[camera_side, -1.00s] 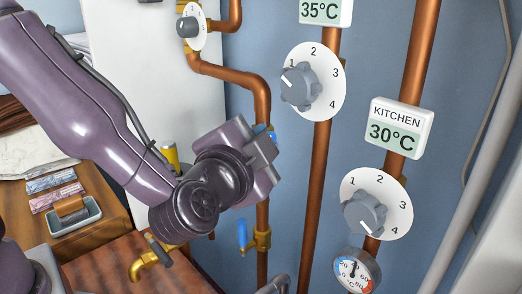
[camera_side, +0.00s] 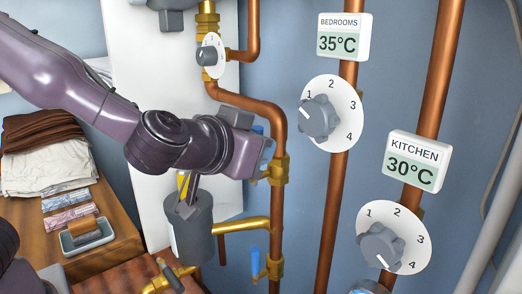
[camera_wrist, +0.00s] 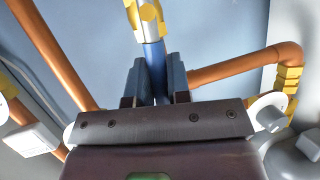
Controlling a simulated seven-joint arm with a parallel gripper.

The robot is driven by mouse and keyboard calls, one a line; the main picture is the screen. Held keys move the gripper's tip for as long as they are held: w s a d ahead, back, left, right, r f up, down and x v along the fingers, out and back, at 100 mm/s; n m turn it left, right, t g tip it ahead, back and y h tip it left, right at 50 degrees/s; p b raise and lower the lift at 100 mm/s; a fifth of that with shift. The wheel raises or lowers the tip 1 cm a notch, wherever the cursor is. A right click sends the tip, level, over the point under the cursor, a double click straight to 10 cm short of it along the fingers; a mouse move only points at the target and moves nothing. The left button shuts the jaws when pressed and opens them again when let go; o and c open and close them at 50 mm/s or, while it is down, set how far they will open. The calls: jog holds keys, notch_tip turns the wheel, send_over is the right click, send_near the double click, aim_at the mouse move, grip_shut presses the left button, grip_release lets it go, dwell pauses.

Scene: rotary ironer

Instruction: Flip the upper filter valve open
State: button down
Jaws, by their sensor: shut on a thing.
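In the wrist view the blue lever (camera_wrist: 154,58) runs from the brass valve body (camera_wrist: 145,14) in between the two fingers of my gripper (camera_wrist: 156,85). My gripper is shut on the lever. My gripper hides most of the lever in the side view. The lower valve (camera_side: 275,268) has its own blue lever (camera_side: 254,260), which points upright beside the pipe.
A grey filter canister (camera_side: 187,228) stands below my wrist, joined to the pipe by a brass branch (camera_side: 240,226). Room dials (camera_side: 330,113) and (camera_side: 392,237) are on the right.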

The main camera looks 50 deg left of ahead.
jog(key=shift+a+n+h, duration=0.25)
jog(key=shift+n+h, duration=0.15)
dwell(0.3)
jog(key=c, duration=1.1)
grip_release()
jog(key=shift+a, duration=0.1)
jog(key=shift+s, duration=0.1)
jog(key=v, duration=1.2)
jog(key=shift+s+r, duration=0.3)
jog(key=shift+s, duration=0.05)
